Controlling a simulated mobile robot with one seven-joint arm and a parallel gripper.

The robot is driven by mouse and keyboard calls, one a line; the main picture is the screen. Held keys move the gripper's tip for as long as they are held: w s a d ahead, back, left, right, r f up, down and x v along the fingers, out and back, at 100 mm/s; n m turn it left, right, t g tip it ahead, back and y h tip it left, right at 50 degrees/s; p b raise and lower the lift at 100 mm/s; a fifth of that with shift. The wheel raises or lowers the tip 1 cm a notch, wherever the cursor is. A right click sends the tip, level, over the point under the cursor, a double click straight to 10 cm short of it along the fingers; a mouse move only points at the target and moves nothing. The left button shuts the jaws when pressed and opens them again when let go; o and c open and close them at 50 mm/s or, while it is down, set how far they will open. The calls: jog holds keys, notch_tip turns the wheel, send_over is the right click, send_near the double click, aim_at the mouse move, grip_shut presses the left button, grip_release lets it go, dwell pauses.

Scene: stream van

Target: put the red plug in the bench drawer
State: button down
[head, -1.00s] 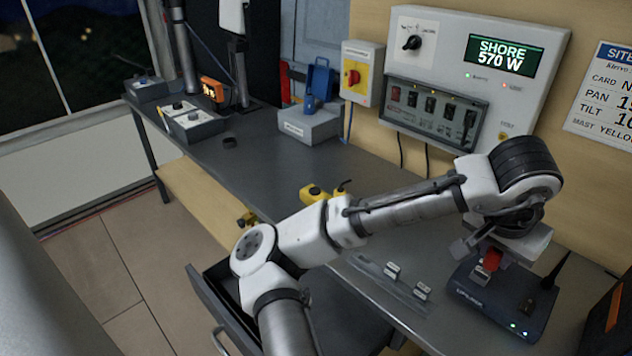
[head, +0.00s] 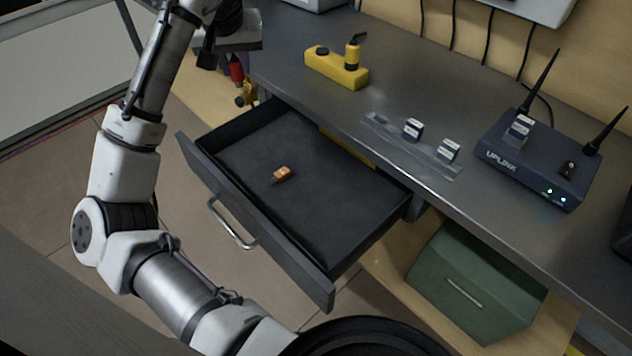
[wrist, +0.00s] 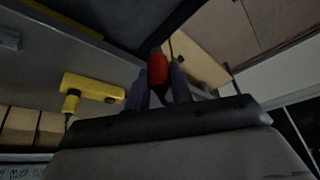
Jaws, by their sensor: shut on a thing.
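The red plug (head: 236,68) is held between the fingers of my gripper (head: 236,74) at the upper left of the head view, beyond the drawer's far left corner. In the wrist view the red plug (wrist: 157,70) shows between the two dark fingers of my gripper (wrist: 160,82). The bench drawer (head: 330,205) is pulled open below the bench top, with its handle facing the lower left. A small orange item (head: 281,175) lies on its floor; the rest of the floor is bare. My gripper is not over the drawer's inside.
On the bench (head: 420,85) stand a yellow block (head: 337,68) with black parts, two small labelled plugs (head: 413,130) on a clear strip, and the dark UPLINK box (head: 540,160) with antennas. A green bin (head: 470,285) sits below the bench.

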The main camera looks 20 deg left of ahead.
jog(key=shift+n, duration=0.3)
jog(key=shift+s+a+f+b, duration=0.25)
jog(key=shift+f+b, duration=0.2)
jog(key=shift+f, duration=2.95)
jog(key=shift+s+a+f+b, duration=0.1)
jog(key=shift+a+f+b, duration=0.35)
jog(key=shift+f, duration=3)
jog(key=shift+s+a+f+b, duration=0.25)
jog(key=shift+f+b, duration=0.25)
jog(key=shift+f, duration=2.9)
jog(key=shift+f, duration=0.1)
jog(key=c, duration=1.2)
grip_release()
jog(key=shift+c, duration=0.2)
jog(key=p+v, duration=0.1)
jog(key=v, duration=1.1)
jog(key=shift+w, duration=0.2)
jog(key=shift+d, duration=0.1)
